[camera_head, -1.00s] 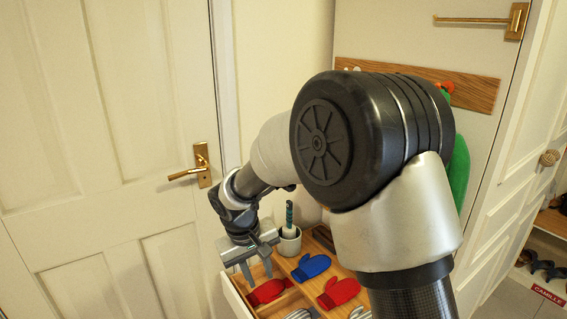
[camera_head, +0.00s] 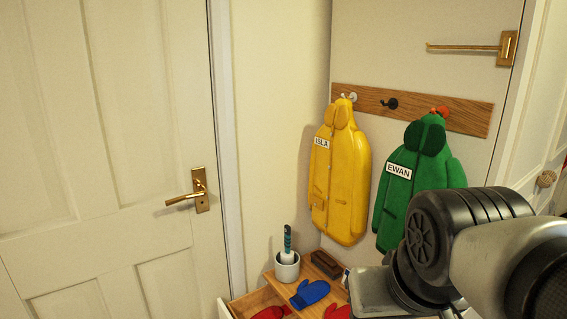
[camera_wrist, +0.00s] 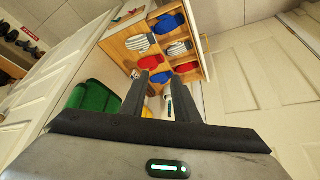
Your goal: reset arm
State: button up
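My gripper (camera_wrist: 161,77) shows in the wrist view with its two fingers apart and nothing between them. It points toward an open wooden drawer (camera_wrist: 118,46) of mittens, some distance beyond the fingertips.
A yellow coat (camera_head: 340,180) and a green coat (camera_head: 420,180) hang from a peg rail (camera_head: 365,106). A white cup (camera_head: 287,268) holds a green-handled tool beside a dark brush (camera_head: 326,264). A closed door (camera_head: 100,130) stands at left.

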notch_tip(320, 180, up, 21)
jog(key=s+p, duration=0.1)
jog(key=p, duration=2)
jog(key=shift+r, duration=0.2)
